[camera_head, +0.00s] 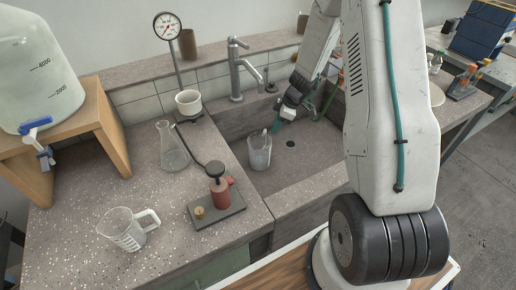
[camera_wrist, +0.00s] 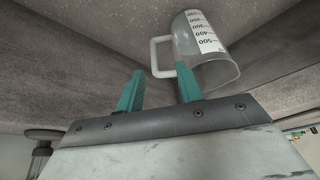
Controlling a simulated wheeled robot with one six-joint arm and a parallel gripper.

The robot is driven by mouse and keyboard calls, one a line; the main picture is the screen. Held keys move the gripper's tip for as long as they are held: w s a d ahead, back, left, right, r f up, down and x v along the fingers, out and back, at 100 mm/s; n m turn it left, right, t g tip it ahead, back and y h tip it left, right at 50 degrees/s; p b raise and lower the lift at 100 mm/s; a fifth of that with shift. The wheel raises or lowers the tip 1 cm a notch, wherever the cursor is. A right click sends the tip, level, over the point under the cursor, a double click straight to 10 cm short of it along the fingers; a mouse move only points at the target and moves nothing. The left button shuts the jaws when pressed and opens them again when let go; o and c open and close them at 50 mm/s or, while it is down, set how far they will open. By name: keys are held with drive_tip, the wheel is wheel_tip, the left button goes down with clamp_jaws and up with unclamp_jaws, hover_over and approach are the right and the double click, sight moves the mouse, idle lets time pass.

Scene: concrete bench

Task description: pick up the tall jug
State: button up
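The tall jug is a clear vessel with a printed scale. In the head view it (camera_head: 260,154) stands in the sink basin. In the wrist view the jug (camera_wrist: 206,47) is at upper right, with its pale handle (camera_wrist: 153,55) facing the gap between the fingers. My gripper (camera_wrist: 159,69) has two teal fingers set apart with nothing between them. The handle lies just beyond the tips, nearer the right finger; I cannot tell if they touch. In the head view my gripper (camera_head: 277,127) is beside the jug's upper right, partly hidden by the arm.
A wider measuring jug (camera_head: 124,229) stands on the bench at left. A flask (camera_head: 172,147), a small pump (camera_head: 220,190) and a gauge stand (camera_head: 174,50) are left of the sink. The tap (camera_head: 236,72) rises behind the basin (camera_head: 300,172), whose walls surround the jug.

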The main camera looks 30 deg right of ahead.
drive_tip(key=x, duration=0.5)
drive_tip(key=w+x, duration=0.1)
drive_tip(key=x, duration=0.2)
drive_tip(key=shift+w+d+f, duration=0.1)
drive_tip(key=shift+d+f, duration=0.1)
drive_tip(key=shift+f, duration=0.05)
clamp_jaws()
